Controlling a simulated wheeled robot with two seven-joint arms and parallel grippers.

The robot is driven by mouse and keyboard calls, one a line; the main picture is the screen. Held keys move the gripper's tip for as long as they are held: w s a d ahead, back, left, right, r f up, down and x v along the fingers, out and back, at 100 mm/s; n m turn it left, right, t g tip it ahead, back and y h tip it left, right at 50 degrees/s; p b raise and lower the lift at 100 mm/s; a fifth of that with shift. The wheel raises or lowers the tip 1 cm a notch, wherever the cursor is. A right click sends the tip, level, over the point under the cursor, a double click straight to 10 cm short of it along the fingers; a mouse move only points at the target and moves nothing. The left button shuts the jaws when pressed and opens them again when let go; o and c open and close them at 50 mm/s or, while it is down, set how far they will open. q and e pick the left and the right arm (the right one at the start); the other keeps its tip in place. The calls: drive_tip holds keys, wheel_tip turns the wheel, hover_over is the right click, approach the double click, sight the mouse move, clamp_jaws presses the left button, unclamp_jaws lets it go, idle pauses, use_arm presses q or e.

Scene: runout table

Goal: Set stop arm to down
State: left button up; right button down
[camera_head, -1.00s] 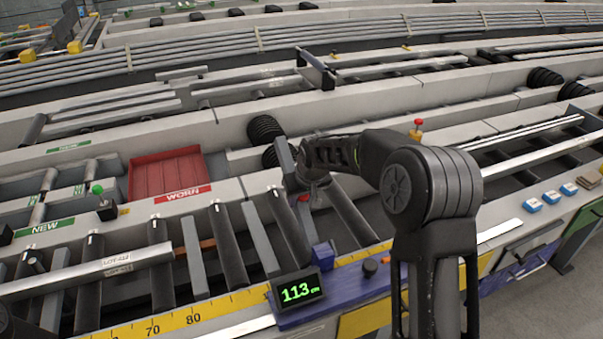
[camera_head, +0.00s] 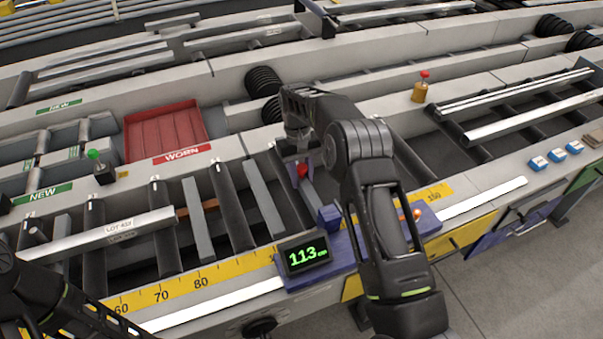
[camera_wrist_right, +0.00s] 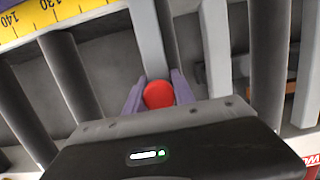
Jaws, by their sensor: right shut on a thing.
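The stop arm (camera_head: 313,196) is a grey bar with a red knob (camera_head: 302,170). It runs from a blue block (camera_head: 328,217) at the front rail back between the rollers and looks low, near roller level. My right gripper (camera_head: 300,172) is over the knob. In the right wrist view its purple fingers (camera_wrist_right: 158,92) stand on both sides of the red knob (camera_wrist_right: 159,95), shut on it. The grey bar (camera_wrist_right: 148,40) stretches away beyond the knob. The far end of the bar is partly hidden by my gripper. My left gripper is out of view; only dark left arm parts show at lower left.
A green "113 cm" display (camera_head: 303,254) stands on the blue panel beside the yellow scale (camera_head: 232,270). A labelled bar (camera_head: 120,232) lies across the rollers at left. A red WORN tray (camera_head: 165,138) is behind. A red-topped yellow post (camera_head: 420,90) stands at back right.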

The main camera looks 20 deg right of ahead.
drive_tip(key=shift+s+f, duration=0.15)
drive_tip(key=shift+f, duration=0.1)
drive_tip(key=c, duration=1.4)
unclamp_jaws()
drive_tip(key=o, duration=0.3)
drive_tip(key=shift+r, duration=0.1)
drive_tip(key=shift+r, duration=0.1)
